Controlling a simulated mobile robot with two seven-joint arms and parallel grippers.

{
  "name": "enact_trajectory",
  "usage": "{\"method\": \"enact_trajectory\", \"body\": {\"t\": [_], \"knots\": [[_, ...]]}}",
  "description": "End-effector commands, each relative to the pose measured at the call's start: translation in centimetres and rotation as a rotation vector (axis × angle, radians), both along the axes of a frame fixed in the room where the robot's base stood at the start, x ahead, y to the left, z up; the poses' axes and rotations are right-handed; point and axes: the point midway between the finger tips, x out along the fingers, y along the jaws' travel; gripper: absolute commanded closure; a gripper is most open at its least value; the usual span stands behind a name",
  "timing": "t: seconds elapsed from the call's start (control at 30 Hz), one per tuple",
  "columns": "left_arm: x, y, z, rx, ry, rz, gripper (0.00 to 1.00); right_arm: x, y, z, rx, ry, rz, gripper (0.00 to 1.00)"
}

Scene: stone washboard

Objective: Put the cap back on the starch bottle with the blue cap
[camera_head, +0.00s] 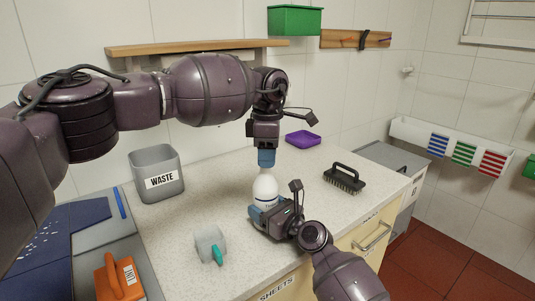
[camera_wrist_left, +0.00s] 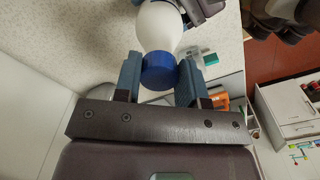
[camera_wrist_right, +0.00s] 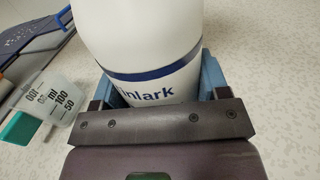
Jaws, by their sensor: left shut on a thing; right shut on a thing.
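The white starch bottle (camera_head: 265,188) stands upright on the counter, with a dark blue band and partial lettering in the right wrist view (camera_wrist_right: 150,50). My right gripper (camera_head: 270,212) is shut around the bottle's lower body. My left gripper (camera_head: 266,157) points down just above the bottle's top. In the left wrist view its fingers are shut on the blue cap (camera_wrist_left: 160,70), one on each side. The cap lines up with the bottle's narrow top (camera_wrist_left: 160,27). The bottle's neck is hidden, so I cannot tell whether the cap touches it.
A measuring cup (camera_head: 209,243) with a teal piece stands left of the bottle. A grey waste bin (camera_head: 157,175) is at the back left, an orange iron (camera_head: 118,280) at front left. A black brush (camera_head: 344,178) and purple dish (camera_head: 303,139) lie to the right and behind.

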Motion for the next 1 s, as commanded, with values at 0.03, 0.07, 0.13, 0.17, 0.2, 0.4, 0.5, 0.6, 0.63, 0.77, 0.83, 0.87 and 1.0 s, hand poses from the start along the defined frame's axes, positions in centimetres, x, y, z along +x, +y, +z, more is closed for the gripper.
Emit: {"method": "enact_trajectory", "body": {"t": [0.03, 0.07, 0.13, 0.17, 0.2, 0.4, 0.5, 0.6, 0.63, 0.77, 0.83, 0.87, 1.0], "knots": [[-0.04, 0.01, 0.05, -0.001, 0.0, -0.073, 0.84, 0.0, -0.01, 0.0, 0.0, 0.0, 0.0, 0.98], [-0.07, 0.03, 0.04, 0.0, 0.0, -0.118, 0.84, 0.0, -0.01, 0.0, 0.0, 0.0, 0.0, 0.98], [-0.13, 0.04, 0.03, -0.001, 0.0, -0.224, 0.84, 0.0, -0.01, 0.0, 0.0, 0.0, 0.0, 0.98], [-0.15, 0.04, 0.02, -0.001, 0.0, -0.269, 0.84, 0.0, -0.01, 0.0, 0.0, 0.0, 0.0, 0.98], [-0.18, 0.06, 0.02, -0.001, 0.0, -0.33, 0.84, 0.0, -0.01, 0.0, 0.0, 0.0, 0.0, 0.98], [-0.26, 0.14, 0.03, -0.001, 0.0, -0.629, 0.84, 0.0, -0.01, -0.01, 0.0, 0.0, 0.0, 0.98], [-0.31, 0.19, 0.07, -0.002, -0.001, -0.78, 0.84, 0.0, -0.01, -0.01, 0.0, 0.0, 0.0, 0.98], [-0.35, 0.27, 0.04, 0.0, -0.001, -0.928, 0.84, 0.0, -0.01, -0.01, -0.001, 0.001, 0.0, 0.98], [-0.37, 0.29, 0.03, 0.0, 0.0, -0.973, 0.84, 0.0, -0.01, -0.01, -0.001, 0.001, 0.0, 0.98], [-0.42, 0.36, 0.01, -0.001, -0.001, -1.167, 0.84, 0.0, -0.01, -0.02, -0.001, 0.001, 0.0, 0.98], [-0.44, 0.39, 0.01, -0.002, -0.001, -1.27, 0.84, 0.0, -0.01, -0.02, -0.001, 0.001, 0.0, 0.98], [-0.44, 0.41, 0.01, -0.001, -0.001, -1.315, 0.84, 0.0, -0.01, -0.02, -0.001, 0.001, 0.0, 0.98], [-0.43, 0.51, 0.0, 0.0, -0.002, -1.521, 0.84, 0.0, -0.01, -0.03, -0.001, 0.001, 0.0, 0.98]]}}
